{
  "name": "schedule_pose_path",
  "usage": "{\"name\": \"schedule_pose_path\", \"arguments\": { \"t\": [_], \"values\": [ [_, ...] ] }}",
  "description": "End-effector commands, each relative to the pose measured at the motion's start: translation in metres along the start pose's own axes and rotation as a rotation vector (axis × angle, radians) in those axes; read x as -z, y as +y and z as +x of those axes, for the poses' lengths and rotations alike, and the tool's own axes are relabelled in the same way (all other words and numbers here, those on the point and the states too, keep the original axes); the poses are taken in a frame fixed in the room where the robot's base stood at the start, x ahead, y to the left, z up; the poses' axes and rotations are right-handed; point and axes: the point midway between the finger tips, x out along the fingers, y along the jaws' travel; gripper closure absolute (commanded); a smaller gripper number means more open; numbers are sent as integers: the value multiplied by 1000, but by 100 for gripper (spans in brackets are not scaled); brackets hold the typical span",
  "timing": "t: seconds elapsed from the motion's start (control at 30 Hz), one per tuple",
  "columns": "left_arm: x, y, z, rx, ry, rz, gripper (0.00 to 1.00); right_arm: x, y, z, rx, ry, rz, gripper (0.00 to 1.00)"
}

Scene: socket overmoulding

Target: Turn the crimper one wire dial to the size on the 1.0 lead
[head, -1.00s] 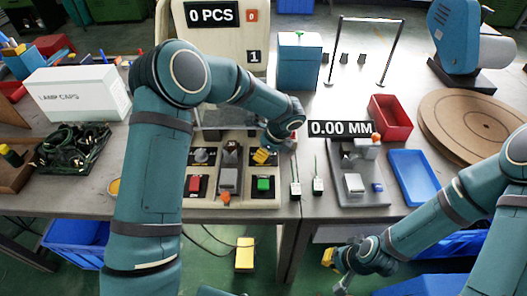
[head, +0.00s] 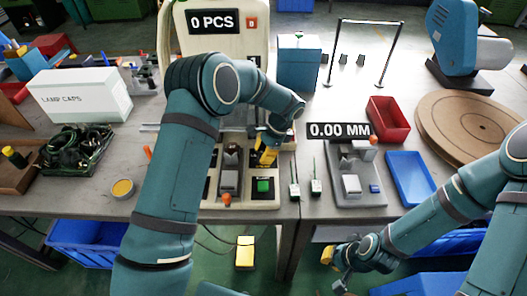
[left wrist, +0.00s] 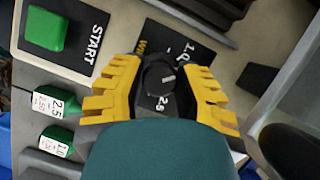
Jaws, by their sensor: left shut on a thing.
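The crimper (head: 246,203) is a cream machine with a 0 PCS display. Its black wire dial (left wrist: 158,80) has a white mark and sits on a dark plate marked WIRE, with 1.0 and 2.5 printed around it. My left gripper (head: 266,156) is over the dial; in the left wrist view its yellow fingers (left wrist: 160,88) are on both sides of it, shut on it. The 1.0 lead (left wrist: 57,142) has a green end and white tag, beside the 2.5 lead (left wrist: 56,106). My right gripper (head: 335,268) is low at the front, its opening unclear.
A green START button (head: 264,185) is in front of the dial. A grey gauge (head: 356,190) reading 0.00 MM stands right of the leads, with a blue tray (head: 412,178) and red bin (head: 390,118) beyond. A white box (head: 80,96) is at left.

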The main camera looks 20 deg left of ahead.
Motion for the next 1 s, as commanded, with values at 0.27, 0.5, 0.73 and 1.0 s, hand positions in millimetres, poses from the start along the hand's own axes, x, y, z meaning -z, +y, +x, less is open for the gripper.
{"name": "schedule_pose_path", "arguments": {
  "t": [0.27,0.5,0.73,1.0],
  "values": [
    [-1,0,2,-76,-5,-177,100,-1,-2,-6,0,-3,0,100],
    [-1,1,3,-113,-5,-262,100,-1,-3,-8,0,-4,1,100],
    [-1,1,3,-125,-6,-292,100,-1,-3,-8,0,-5,1,100],
    [-1,1,3,-126,-6,-293,100,-1,-3,-8,0,-5,1,100]
  ]
}}
